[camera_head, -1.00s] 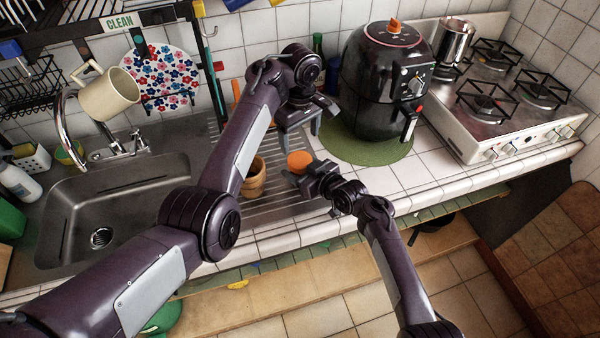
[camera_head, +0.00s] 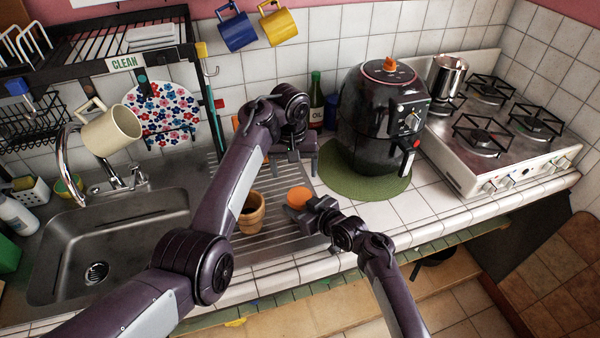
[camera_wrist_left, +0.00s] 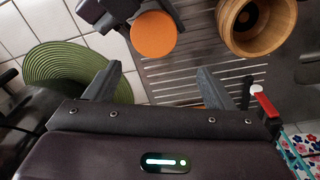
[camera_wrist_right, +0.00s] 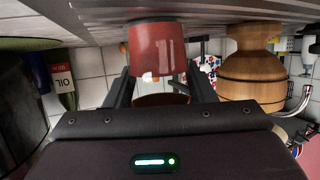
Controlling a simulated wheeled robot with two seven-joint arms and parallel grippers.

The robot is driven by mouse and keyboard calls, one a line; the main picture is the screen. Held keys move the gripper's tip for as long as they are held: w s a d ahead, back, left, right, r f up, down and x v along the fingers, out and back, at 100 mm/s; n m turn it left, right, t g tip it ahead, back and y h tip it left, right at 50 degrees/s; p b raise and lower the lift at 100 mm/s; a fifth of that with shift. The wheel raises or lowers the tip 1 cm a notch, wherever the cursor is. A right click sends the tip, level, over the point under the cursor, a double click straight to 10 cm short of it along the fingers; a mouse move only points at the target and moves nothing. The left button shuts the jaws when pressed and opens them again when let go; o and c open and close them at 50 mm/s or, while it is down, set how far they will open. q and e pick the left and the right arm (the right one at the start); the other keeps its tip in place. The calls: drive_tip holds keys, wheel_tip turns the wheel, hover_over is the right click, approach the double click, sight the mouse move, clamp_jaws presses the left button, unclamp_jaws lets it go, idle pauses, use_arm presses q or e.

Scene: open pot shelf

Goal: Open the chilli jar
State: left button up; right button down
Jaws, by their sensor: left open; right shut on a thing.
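The chilli jar (camera_wrist_right: 157,48) is red, and the right wrist view shows its side between my right fingers. Its round orange lid (camera_head: 299,194) is on it and faces up in the head view; the lid also shows in the left wrist view (camera_wrist_left: 154,35). My right gripper (camera_head: 314,208) is shut on the jar from its right side. My left gripper (camera_head: 294,166) is open and empty, behind the jar in the head view and apart from the lid. In the left wrist view, the lid lies beyond the open left fingers (camera_wrist_left: 160,84). I cannot tell whether the jar touches the drainboard.
A wooden pot (camera_head: 250,214) stands left of the jar on the ribbed drainboard (camera_head: 272,238). A black air fryer (camera_head: 372,128) on a green mat (camera_head: 352,183) stands behind right. The sink (camera_head: 80,248) is left, the hob (camera_head: 515,148) right. An oil bottle (camera_head: 316,98) stands at the wall.

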sight(300, 195)
use_arm(q)
drive_tip(key=m, duration=0.3)
drive_tip(key=shift+w+a+m, duration=0.35)
drive_tip(key=shift+m, duration=0.05)
drive_tip(key=m, duration=0.9)
drive_tip(key=shift+m, duration=0.4)
drive_tip(key=m, duration=0.4)
drive_tip(key=shift+s+d, duration=0.35)
drive_tip(key=shift+d, duration=0.05)
drive_tip(key=m, duration=0.4)
drive_tip(key=s+m, duration=0.1)
drive_tip(key=m, duration=0.1)
drive_tip(key=shift+d+r, duration=0.1)
drive_tip(key=shift+d, duration=0.3)
drive_tip(key=m, duration=0.4)
drive_tip(key=shift+s+d, duration=0.3)
drive_tip(key=shift+f, duration=3.95)
drive_tip(key=shift+c, duration=0.3)
